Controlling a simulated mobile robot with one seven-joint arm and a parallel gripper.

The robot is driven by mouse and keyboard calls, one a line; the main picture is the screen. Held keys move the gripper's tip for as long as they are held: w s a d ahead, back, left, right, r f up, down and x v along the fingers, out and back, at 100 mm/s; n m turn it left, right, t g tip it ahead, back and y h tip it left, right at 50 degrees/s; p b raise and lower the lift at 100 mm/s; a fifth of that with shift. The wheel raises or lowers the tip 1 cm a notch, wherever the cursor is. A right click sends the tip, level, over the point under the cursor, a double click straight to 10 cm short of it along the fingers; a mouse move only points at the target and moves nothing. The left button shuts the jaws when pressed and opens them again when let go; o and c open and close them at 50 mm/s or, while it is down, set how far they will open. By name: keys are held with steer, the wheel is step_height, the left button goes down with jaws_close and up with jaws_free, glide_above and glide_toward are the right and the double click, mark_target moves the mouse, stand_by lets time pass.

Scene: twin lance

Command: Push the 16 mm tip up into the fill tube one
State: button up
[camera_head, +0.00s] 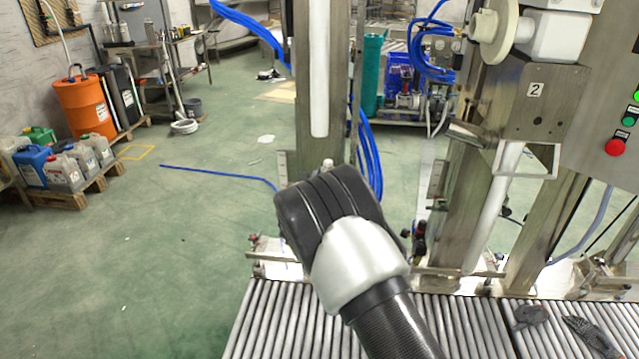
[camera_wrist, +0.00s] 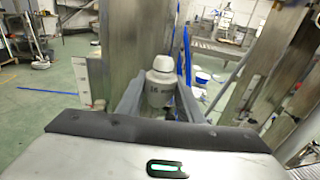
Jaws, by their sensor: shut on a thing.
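In the wrist view the 16 mm tip (camera_wrist: 160,88) is a grey cylinder with a white rounded top and a dark "16" mark. It stands roughly upright between the two fingers of my gripper (camera_wrist: 159,103), which is shut on it. I cannot tell the gap between tip and tube.
A steel column (camera_head: 340,120) stands close behind the tube. The unit labelled 2 (camera_head: 535,92) with its own white tube (camera_head: 493,210) is at the right. A roller conveyor (camera_head: 275,325) runs below my arm.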

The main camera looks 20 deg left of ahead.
steer(key=a, duration=0.2)
steer(key=shift+w+a+r+y, duration=0.15)
steer(key=shift+a+r+y, duration=0.15)
steer(key=shift+a, duration=0.1)
steer(key=shift+f+b, duration=0.1)
steer(key=shift+b, duration=0.25)
step_height(320, 180, up, 6)
steer(key=p, duration=0.2)
steer(key=shift+p, duration=0.3)
steer(key=shift+d+b, duration=0.1)
steer(key=shift+b, duration=0.8)
stand_by(1.3)
steer(key=shift+r+p, duration=0.75)
steer(key=shift+r, duration=1.35)
steer(key=o, duration=1.3)
steer(key=shift+f, duration=0.1)
